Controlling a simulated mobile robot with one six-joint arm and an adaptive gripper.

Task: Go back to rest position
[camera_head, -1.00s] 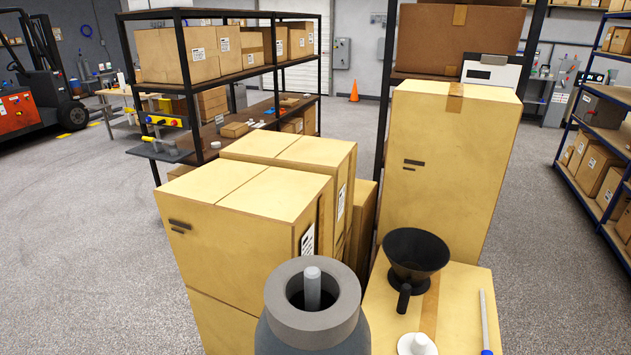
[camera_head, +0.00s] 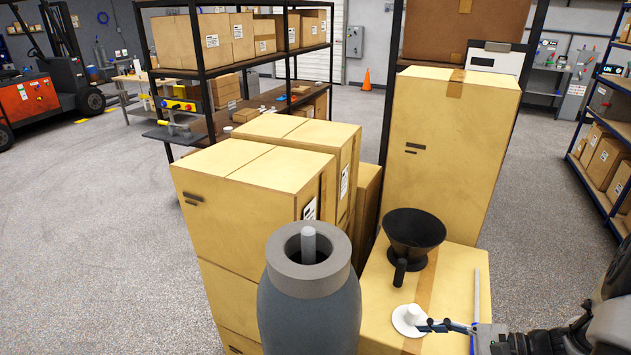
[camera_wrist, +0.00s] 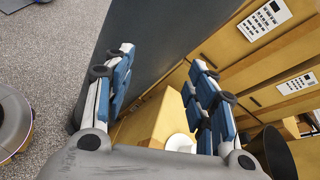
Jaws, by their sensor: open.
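My gripper (camera_head: 440,326) comes in from the lower right in the head view, over the near box top beside a white round piece with a knob (camera_head: 409,318). In the wrist view its two blue-padded fingers (camera_wrist: 158,100) stand wide apart with nothing between them. The white piece also shows in the wrist view (camera_wrist: 180,143), low between the fingers. Whether the fingers touch it I cannot tell.
A grey-blue cylinder (camera_head: 308,305) stands in front. Stacked boxes (camera_head: 250,190) and shelving lie behind. Open floor (camera_head: 80,230) is left.

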